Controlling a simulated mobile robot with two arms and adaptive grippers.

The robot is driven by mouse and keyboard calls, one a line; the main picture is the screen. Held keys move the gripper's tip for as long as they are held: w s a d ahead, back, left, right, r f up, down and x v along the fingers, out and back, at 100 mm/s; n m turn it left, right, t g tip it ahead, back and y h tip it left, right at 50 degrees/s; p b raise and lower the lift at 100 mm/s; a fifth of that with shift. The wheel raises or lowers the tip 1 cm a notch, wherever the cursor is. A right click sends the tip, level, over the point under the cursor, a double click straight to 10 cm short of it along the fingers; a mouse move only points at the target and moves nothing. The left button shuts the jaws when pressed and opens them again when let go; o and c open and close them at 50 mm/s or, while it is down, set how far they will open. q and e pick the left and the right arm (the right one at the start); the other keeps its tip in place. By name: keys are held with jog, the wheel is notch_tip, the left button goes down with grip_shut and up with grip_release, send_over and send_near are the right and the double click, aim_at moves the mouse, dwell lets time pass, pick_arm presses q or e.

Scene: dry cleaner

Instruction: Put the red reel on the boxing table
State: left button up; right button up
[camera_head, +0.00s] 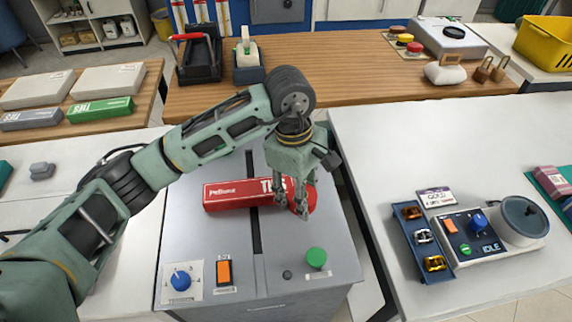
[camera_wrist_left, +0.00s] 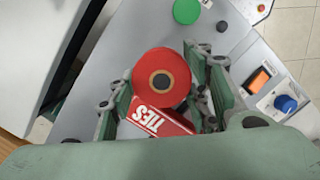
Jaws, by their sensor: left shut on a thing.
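The red reel (camera_wrist_left: 148,96) shows in the left wrist view as a round red face with a tan ring and dark core. It is between the fingers of my left gripper (camera_wrist_left: 160,85), which is shut on it. In the head view the gripper (camera_head: 294,200) points down over a grey machine and hides most of the reel (camera_head: 312,194). A red box lettered TIES (camera_head: 235,194) lies on the machine just left of the fingers; it also shows beside the reel in the left wrist view (camera_wrist_left: 160,121). My right gripper is not in view.
A wooden table (camera_head: 130,114) at left holds pale boxes (camera_head: 108,81) and a green TIES box (camera_head: 100,109). The machine's front has a green button (camera_head: 316,257). The white table (camera_head: 390,140) at right has clear space.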

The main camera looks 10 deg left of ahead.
pick_arm(q)
jog(key=shift+d+r, duration=0.15)
jog(key=shift+d, duration=0.1)
jog(key=s+a+r+m, duration=0.1)
jog(key=s+a+m, duration=0.2)
jog(key=a, duration=0.3)
jog(key=s+a+r+m+y, duration=0.1)
jog(key=s+a+m, duration=0.2)
jog(key=a+m, duration=0.2)
jog(key=s+a+r+m+g, duration=0.1)
jog(key=s+a+m, duration=0.2)
jog(key=a, duration=0.3)
jog(key=shift+a+m+y, duration=0.3)
jog(key=shift+m, duration=0.3)
